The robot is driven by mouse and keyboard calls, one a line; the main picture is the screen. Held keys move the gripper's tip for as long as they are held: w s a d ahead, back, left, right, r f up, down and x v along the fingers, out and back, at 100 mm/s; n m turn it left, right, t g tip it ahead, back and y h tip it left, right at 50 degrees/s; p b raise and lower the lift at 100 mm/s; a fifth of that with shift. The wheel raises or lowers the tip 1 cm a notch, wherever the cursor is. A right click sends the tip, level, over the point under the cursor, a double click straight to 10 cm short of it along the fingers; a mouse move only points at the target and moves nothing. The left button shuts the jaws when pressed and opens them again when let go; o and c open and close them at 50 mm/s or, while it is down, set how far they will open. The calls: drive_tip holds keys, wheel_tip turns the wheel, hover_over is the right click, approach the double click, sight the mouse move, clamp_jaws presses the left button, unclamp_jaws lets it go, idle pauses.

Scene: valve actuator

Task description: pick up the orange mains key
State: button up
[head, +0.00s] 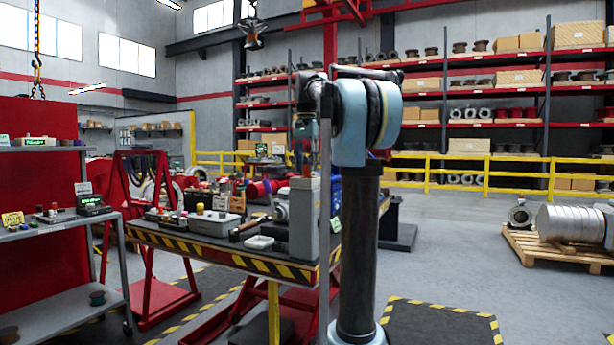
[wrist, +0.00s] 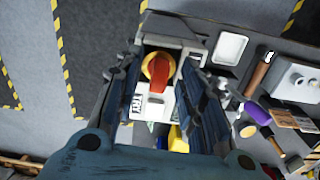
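The orange mains key (wrist: 158,70) shows in the wrist view as an orange-red handle on a round yellow base. It sits on top of a grey box (wrist: 172,44), with a white label partly reading "TRY" beside it. My gripper (wrist: 161,62) is open, with one dark finger on each side of the key and visible gaps between. I cannot tell how far the fingertips are above it. In the head view the tall grey box (head: 304,218) stands at the table's right end. My gripper (head: 308,150) points down over it, partly hidden by my arm.
The workbench (head: 200,248) has a yellow-black striped edge. A white tray (wrist: 229,48), a hammer (wrist: 259,72) and a grey box with knobs (wrist: 297,82) lie right of the key in the wrist view. A shelf cart (head: 60,228) stands left.

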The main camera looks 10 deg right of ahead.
drive_tip(key=shift+f, duration=0.6)
clamp_jaws()
drive_tip(key=shift+r, duration=0.1)
wheel_tip(320, 180, up, 10)
drive_tip(key=shift+f, duration=0.1)
